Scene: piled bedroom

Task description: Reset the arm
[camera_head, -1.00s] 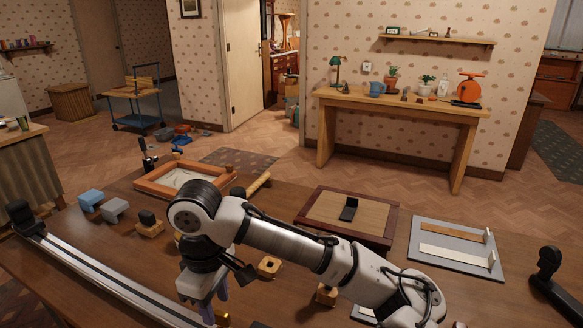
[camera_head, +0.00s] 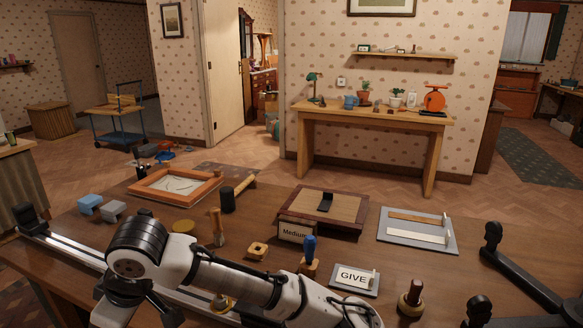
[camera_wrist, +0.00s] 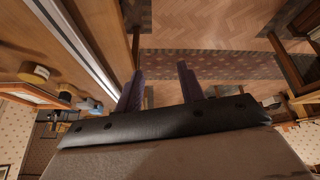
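My arm (camera_head: 225,278) reaches across the lower left of the head view, low over the near side of the wooden table (camera_head: 345,252). Its wrist end is at the left, and the fingers do not show there. In the wrist view my gripper (camera_wrist: 160,70) has two dark purplish fingers standing well apart. Nothing shows between them except floor and a patterned rug strip behind. The gripper is open and empty, beside the table edge and a pale metal rail.
The rail (camera_head: 75,254) runs along the near left of the table. A GIVE sign (camera_head: 353,277), a blue-handled tool (camera_head: 309,250), a wooden-handled stamp (camera_head: 411,297), a Medium label (camera_head: 296,231) and a framed tray (camera_head: 198,193) stand nearby. Black arm-like fixtures (camera_head: 520,280) lie at right.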

